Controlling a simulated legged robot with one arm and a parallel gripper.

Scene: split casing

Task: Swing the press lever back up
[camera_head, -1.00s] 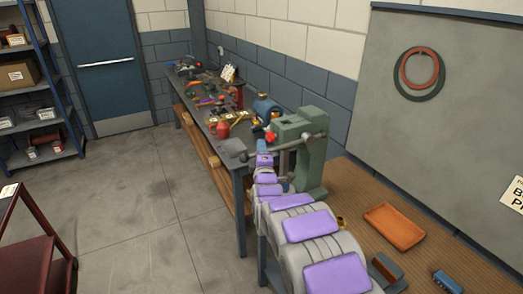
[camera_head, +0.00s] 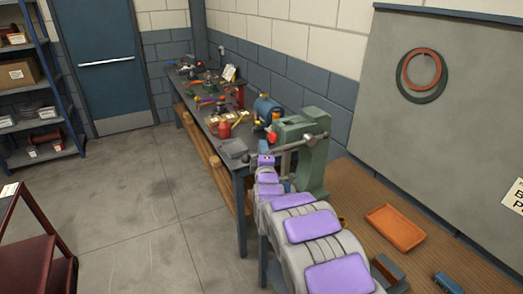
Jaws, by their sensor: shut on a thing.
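The green press (camera_head: 313,150) stands upright at the near end of the bench, right of the middle. Its grey lever bar (camera_head: 298,145) crosses the front of the press, with a red knob (camera_head: 272,138) at the left near its end. My arm with purple pads reaches from the bottom right up to this place. My gripper (camera_head: 264,150) is at the arm's far end, small and mostly hidden by my own wrist, beside the lever. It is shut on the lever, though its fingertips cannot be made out.
The long bench behind holds a grey box (camera_head: 234,148), a red container (camera_head: 224,129), a blue cylinder (camera_head: 265,106) and several small tools. An orange tray (camera_head: 394,228) and a blue block (camera_head: 447,283) lie on the wooden top at right.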

